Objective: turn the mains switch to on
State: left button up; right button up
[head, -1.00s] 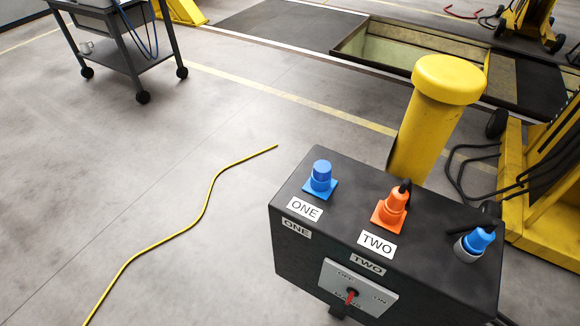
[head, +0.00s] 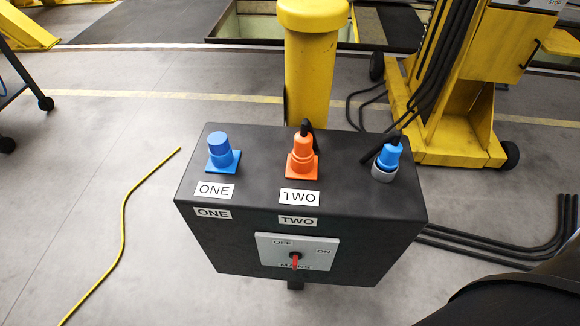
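The mains switch (head: 295,260) has a small red handle on a pale plate (head: 262,250) on the front of a black box. The plate is marked OFF at upper left, ON at right and MAINS below. The red handle looks roughly upright, but it is too small to tell which mark it points to. Neither of my grippers shows in the head view, and nothing touches the switch.
The black box (head: 260,195) carries a blue socket (head: 220,152), an orange plug (head: 301,155) and a blue plug (head: 389,155). A yellow post (head: 312,75) stands behind it. A yellow lifting jack (head: 440,130) and black cables (head: 490,245) are at right. A yellow cable (head: 124,230) lies at left.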

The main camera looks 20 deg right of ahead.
aim_at(295, 256)
jog(key=z, duration=0.8)
jog(key=k+j+z, duration=0.15)
jog(key=k, duration=0.2)
